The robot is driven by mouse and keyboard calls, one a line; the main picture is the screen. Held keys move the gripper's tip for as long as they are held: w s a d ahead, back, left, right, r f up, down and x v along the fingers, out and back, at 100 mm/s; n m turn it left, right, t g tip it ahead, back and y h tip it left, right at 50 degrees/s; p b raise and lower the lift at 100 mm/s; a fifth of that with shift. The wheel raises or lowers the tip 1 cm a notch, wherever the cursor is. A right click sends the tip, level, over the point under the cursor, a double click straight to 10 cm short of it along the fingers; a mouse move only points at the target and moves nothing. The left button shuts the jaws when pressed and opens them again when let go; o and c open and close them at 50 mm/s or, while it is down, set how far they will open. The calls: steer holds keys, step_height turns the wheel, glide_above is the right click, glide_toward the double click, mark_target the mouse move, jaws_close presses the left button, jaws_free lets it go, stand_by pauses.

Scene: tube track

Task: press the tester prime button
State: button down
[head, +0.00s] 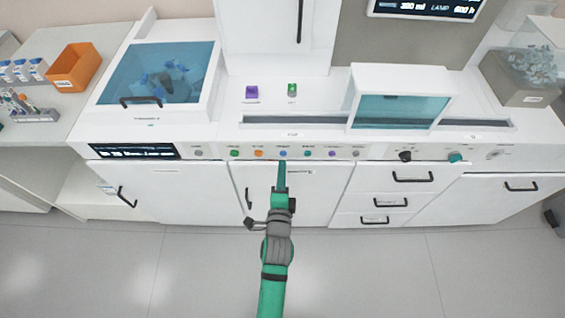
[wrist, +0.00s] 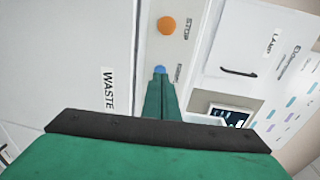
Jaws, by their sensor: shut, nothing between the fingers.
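A row of coloured round buttons runs along the white bench's front panel. The blue button (head: 283,153) sits between an orange button (head: 258,153) and a teal button (head: 307,153). In the wrist view the blue button (wrist: 160,69) shows just beyond my fingertips, partly hidden by them. Its small label is too unclear to read. The orange button (wrist: 166,25) there is labelled STOP. My gripper (head: 282,165) is shut and empty, its tips at the blue button; it also shows in the wrist view (wrist: 160,78). I cannot tell whether the tips touch the button.
A green button (head: 234,153) and a purple button (head: 331,153) are on the same panel. Below is a white cabinet door with a WASTE label (wrist: 109,90). Drawers (head: 388,198) stand right of it. The floor (head: 370,270) in front is clear.

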steer(key=shift+w+d+f, duration=0.1)
steer(key=shift+w, duration=1.3)
steer(key=shift+w, duration=0.1)
steer(key=shift+w, duration=0.8)
steer(key=shift+s, duration=0.1)
steer(key=shift+s, duration=0.35)
glide_toward(282, 155)
steer(key=s+r, duration=0.1)
steer(key=s, duration=0.5)
steer(key=shift+s+d, duration=0.15)
steer(key=shift+s, duration=0.05)
